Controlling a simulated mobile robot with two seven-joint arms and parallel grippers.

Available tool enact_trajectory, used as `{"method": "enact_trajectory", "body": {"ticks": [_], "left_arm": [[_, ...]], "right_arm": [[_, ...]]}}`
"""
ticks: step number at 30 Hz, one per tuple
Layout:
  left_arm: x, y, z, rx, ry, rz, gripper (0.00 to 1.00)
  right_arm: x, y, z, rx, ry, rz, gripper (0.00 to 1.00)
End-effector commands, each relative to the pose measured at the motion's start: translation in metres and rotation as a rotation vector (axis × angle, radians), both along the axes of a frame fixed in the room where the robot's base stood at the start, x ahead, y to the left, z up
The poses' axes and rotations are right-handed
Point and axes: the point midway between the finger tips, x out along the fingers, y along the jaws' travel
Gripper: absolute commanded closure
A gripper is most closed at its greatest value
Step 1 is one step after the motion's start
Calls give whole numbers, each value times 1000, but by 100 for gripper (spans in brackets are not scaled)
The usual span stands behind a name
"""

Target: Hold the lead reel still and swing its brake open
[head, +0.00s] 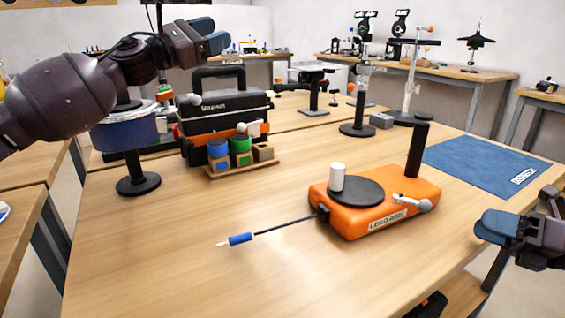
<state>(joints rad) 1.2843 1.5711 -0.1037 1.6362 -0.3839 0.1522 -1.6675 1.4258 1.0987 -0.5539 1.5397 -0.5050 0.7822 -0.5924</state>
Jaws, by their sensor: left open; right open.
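The lead reel (345,215) is an orange block lettered on its front side, lying on the wooden table right of centre. It carries a dark disc with a white upright knob (337,177) and a black post (416,150). A small silver lever with a pale knob, seemingly the brake (411,203), sits at its front right edge. A thin lead with a blue-handled probe (241,239) runs out to the left. My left gripper (212,34) is open, high at upper left, far from the reel. My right gripper (482,226) is open, right of the reel and apart from it.
A black and orange toolbox (228,105) stands at back left, with a wooden rack of coloured spools (240,165) before it. A blue drum on a stand (124,135) is at left. A blue mat (485,162) lies at right. The table's front left is clear.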

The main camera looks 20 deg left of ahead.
Motion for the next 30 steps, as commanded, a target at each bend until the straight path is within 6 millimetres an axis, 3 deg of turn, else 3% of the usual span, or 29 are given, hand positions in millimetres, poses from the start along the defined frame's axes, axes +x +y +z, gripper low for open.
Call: {"method": "enact_trajectory", "body": {"ticks": [8,12,18,24,30], "left_arm": [[-8,-79,-94,-25,190,-218,41],[-24,-119,-145,-48,305,-340,41],[-53,-164,-203,-93,442,-488,41],[-73,-186,-231,-126,518,-566,41],[-74,-195,-236,-134,531,-582,41]], "right_arm": [[0,0,-1,0,1,0,57],[0,0,-1,0,1,0,57],[0,0,0,0,1,0,57],[0,0,0,0,0,0,57],[0,0,0,0,0,0,57]]}}
